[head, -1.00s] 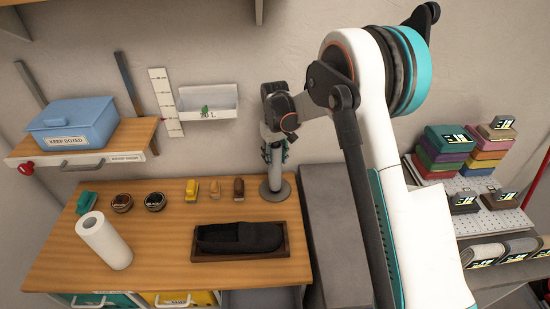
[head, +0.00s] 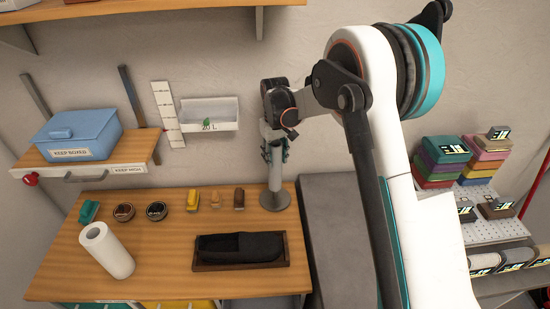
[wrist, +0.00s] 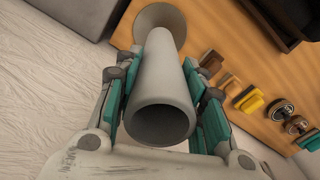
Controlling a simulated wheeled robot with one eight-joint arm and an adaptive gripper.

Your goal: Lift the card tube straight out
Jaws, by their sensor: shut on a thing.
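My gripper (wrist: 162,100) is shut on the card tube (wrist: 160,85), a plain grey cylinder held between its teal finger pads. In the wrist view the tube's open near end faces the camera. Its far end lies over the round dark stand base (wrist: 152,20) at the back of the bench. In the head view the tube (head: 276,178) hangs upright below my gripper (head: 273,152), in line with the stand base (head: 279,200). I cannot tell how much of the post is still inside the tube.
The wooden bench (head: 170,230) carries a paper roll (head: 107,250), a tray (head: 240,266) with a dark shoe, and several small tins and brushes. A white wall bin (head: 209,114) is close left of my gripper. A grey cabinet (head: 335,240) stands right of the bench.

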